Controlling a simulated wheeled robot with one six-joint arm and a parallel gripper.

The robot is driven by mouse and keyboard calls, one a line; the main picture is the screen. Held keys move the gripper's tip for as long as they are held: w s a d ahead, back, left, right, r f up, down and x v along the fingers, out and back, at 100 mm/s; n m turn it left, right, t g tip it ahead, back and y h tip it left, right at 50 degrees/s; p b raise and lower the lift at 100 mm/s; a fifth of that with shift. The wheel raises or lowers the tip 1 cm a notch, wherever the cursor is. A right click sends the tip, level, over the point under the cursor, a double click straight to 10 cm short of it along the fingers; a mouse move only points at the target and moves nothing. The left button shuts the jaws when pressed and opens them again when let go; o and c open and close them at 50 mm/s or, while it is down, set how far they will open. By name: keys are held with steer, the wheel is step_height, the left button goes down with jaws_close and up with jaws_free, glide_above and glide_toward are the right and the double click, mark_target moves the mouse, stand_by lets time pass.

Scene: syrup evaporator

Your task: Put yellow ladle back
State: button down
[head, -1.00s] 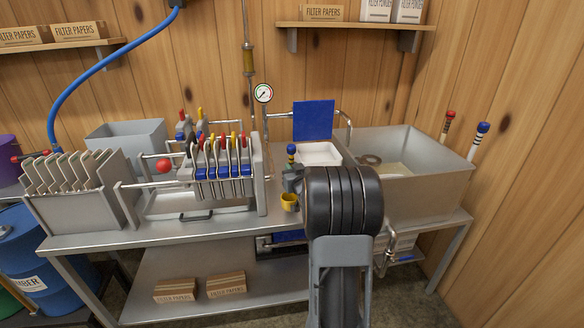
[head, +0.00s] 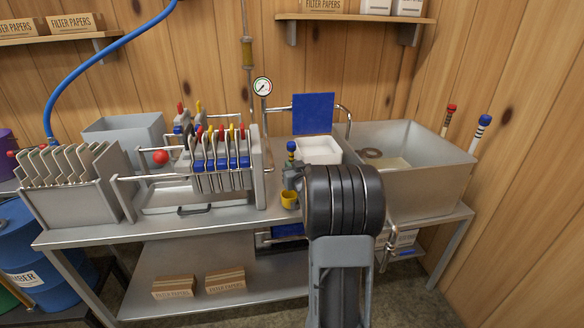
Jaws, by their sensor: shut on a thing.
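A yellow ladle (head: 288,197) shows its small cup just left of my black arm, over the front edge of the metal bench. Above it stands a dark handle with a blue knob and a yellow band (head: 291,149); it seems to belong to the ladle. My gripper (head: 291,177) is shut on the ladle's handle between knob and cup. My arm hides much of the gripper and the bench behind it. I cannot tell whether the cup touches the bench.
A filter press (head: 262,165) with several plates stands close left. A white tray (head: 320,152) and a blue panel (head: 312,114) are behind. A grey sink (head: 452,160) is at the right, with two banded handles (head: 482,133) by the wall. A plate bin (head: 78,205) stands left.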

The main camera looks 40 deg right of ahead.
steer(key=shift+f, duration=0.15)
steer(key=shift+f+b, duration=0.35)
steer(key=shift+b, duration=0.2)
steer(key=shift+c, duration=1.9)
jaws_free()
steer(key=shift+s, duration=0.15)
steer(key=v, duration=0.8)
steer(key=shift+b, duration=0.35)
